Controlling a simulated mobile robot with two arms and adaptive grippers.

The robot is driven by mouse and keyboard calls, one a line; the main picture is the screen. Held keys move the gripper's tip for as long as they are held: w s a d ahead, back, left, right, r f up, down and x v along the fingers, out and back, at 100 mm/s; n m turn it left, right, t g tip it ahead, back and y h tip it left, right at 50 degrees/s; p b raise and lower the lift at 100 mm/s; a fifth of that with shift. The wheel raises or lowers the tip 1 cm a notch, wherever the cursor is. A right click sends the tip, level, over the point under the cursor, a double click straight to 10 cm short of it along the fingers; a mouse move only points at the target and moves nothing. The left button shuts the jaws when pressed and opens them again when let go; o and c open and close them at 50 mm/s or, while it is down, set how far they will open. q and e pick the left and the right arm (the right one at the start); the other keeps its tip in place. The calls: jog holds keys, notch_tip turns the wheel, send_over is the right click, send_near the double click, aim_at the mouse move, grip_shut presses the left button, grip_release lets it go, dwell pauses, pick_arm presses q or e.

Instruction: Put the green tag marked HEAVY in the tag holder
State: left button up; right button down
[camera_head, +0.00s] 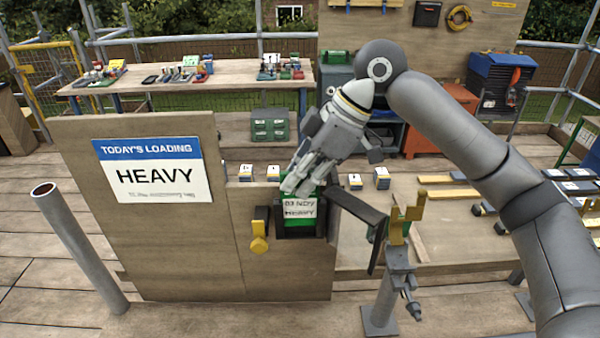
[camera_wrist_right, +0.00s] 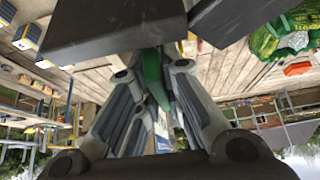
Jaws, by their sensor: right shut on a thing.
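The green tag (camera_head: 300,209) has a white label on which HEAVY can be read. It is upright at the dark tag holder (camera_head: 298,232) on the wooden board, with its lower part in or just in front of the holder; I cannot tell how deep it sits. My right gripper (camera_head: 297,184) is shut on the tag's upper edge from above. In the right wrist view, the green tag (camera_wrist_right: 154,75) shows edge-on between the fingers (camera_wrist_right: 155,100). My left gripper is in neither view.
A sign reading TODAY'S LOADING HEAVY (camera_head: 152,172) is on the board's left part. Small boxes (camera_head: 382,178) stand behind.

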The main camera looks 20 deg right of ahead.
jog(key=shift+f, duration=0.85)
jog(key=shift+s+f, duration=0.15)
jog(key=shift+f, duration=0.35)
jog(key=c, duration=1.7)
grip_release()
jog(key=shift+s, duration=0.15)
jog(key=shift+o, duration=1.1)
jog(key=shift+s+b, duration=0.1)
jog(key=shift+b, duration=0.2)
jog(key=shift+w+f, duration=0.1)
jog(key=shift+w, duration=0.3)
jog(key=shift+d+r, duration=0.1)
jog(key=shift+r, duration=0.35)
jog(key=v, duration=1.1)
jog(key=shift+r, duration=0.25)
